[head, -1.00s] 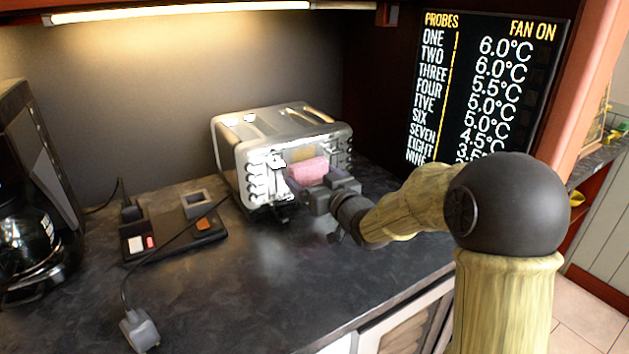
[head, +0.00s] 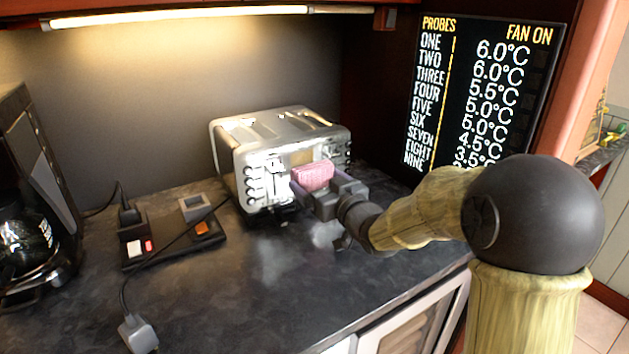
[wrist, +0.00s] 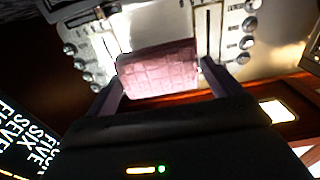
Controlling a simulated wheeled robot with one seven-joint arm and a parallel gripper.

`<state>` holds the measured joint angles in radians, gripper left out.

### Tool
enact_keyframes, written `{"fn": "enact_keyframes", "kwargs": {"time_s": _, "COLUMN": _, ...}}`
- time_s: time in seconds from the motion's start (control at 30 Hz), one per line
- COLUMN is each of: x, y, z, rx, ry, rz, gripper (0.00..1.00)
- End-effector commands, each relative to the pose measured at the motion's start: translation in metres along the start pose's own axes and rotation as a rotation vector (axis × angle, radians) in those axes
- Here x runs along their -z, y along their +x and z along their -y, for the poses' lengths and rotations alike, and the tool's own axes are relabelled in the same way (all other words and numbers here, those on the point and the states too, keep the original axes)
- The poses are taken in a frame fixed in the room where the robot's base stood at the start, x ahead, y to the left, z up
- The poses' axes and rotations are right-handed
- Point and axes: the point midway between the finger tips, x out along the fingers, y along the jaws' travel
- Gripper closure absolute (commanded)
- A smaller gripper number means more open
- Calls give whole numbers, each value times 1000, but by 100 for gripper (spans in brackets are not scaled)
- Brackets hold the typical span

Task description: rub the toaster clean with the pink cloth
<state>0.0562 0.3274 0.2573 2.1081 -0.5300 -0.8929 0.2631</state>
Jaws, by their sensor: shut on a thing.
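The toaster (head: 240,134) is a silver box with slots on top and knobs and levers on its front. It stands on the dark counter, and its front also shows in the wrist view (wrist: 150,22). The pink cloth (head: 313,176) is a folded, quilted pad. My gripper (head: 313,190) is shut on the cloth, with the cloth between its fingers in the wrist view (wrist: 158,72). The cloth is in front of the toaster's front face, between the two rows of knobs. I cannot tell whether it touches the face.
A black switch box (head: 170,238) with a cable lies left of the toaster, and a grey plug (head: 138,333) lies near the front edge. A coffee maker (head: 30,225) stands far left. A probe display (head: 480,90) is behind right. The counter's front middle is clear.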

Motion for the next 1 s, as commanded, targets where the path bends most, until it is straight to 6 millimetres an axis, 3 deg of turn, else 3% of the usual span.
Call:
{"fn": "enact_keyframes", "kwargs": {"time_s": 0.5, "x": 0, "y": -39, "z": 0, "rx": -1, "ry": 0, "rz": 0, "gripper": 39}}
{"fn": "enact_keyframes", "kwargs": {"time_s": 0.97, "x": 0, "y": -39, "z": 0, "rx": 0, "ry": 0, "rz": 0, "gripper": 39}}
{"fn": "enact_keyframes", "kwargs": {"time_s": 1.0, "x": 0, "y": -39, "z": 0, "rx": 0, "ry": 0, "rz": 0, "gripper": 18}}
